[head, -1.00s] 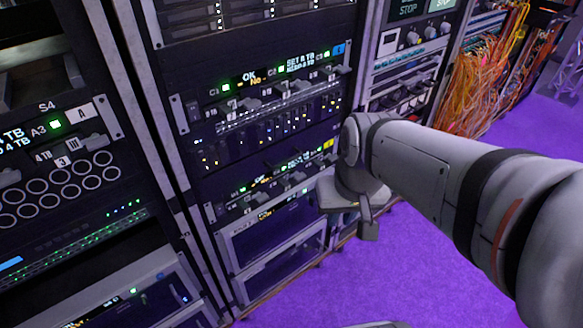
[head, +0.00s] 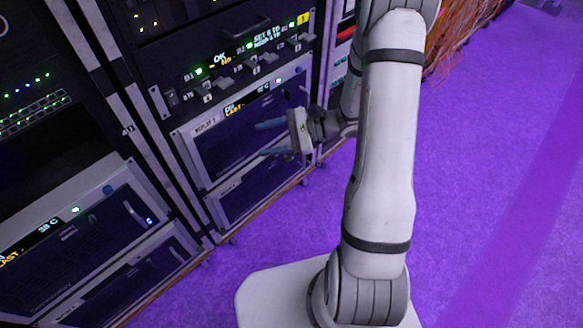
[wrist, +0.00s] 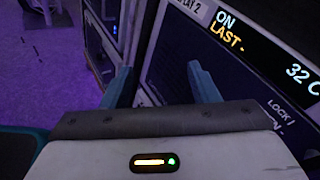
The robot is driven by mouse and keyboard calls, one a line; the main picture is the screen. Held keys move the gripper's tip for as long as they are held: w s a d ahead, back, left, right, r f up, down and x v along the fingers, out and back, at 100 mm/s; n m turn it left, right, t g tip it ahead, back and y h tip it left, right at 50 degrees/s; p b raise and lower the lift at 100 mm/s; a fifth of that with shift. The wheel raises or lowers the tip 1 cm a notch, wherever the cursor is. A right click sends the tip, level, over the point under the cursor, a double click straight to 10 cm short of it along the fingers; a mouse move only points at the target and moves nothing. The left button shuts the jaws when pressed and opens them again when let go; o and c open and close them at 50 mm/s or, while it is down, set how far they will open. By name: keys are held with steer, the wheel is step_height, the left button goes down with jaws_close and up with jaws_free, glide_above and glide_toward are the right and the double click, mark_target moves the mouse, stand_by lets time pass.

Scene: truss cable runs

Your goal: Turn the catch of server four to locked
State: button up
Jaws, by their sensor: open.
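My gripper (head: 266,138) is open and empty, its two blue fingers pointing left in front of a dark server unit (head: 225,153) low in the middle rack. The wrist view shows both blue fingers (wrist: 160,88) apart with nothing between them. This unit has a white label ending in "PLAY 2" (wrist: 188,12) and a display (wrist: 240,45) reading "ON", "LAST -" and "32 C". Lettering with "LOCK/" (wrist: 280,108) is printed below the display. I cannot make out a catch there; the gripper body covers part of the wrist view. No label for server four is readable now.
Above is a panel with several switches (head: 235,72) and a yellow tag. A similar unit (head: 75,235) stands in the left rack, with a grey rack post (head: 150,160) between. Another unit (head: 245,190) sits below. Purple floor (head: 480,170) is clear to the right.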

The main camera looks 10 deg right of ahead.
steer(key=w+d+f+m+t+h+b, duration=0.25)
steer(key=d+f+m+t, duration=0.2)
steer(key=f, duration=0.55)
steer(key=w+d+f+m+t+h+b, duration=0.2)
steer(key=d+f+m+t+b, duration=0.25)
steer(key=f, duration=0.65)
steer(key=w+d+f+m+t+h+b, duration=0.2)
steer(key=d+f+m+t+b, duration=0.15)
steer(key=f+m, duration=0.45)
steer(key=w+a+f+n+b, duration=0.1)
steer(key=w+a+f+n, duration=0.1)
steer(key=w, duration=0.4)
steer(key=shift+w+a+t+b, duration=0.3)
steer(key=shift+w+a+t, duration=0.1)
steer(key=shift+a, duration=0.15)
steer(key=shift+c, duration=0.3)
steer(key=c, duration=0.9)
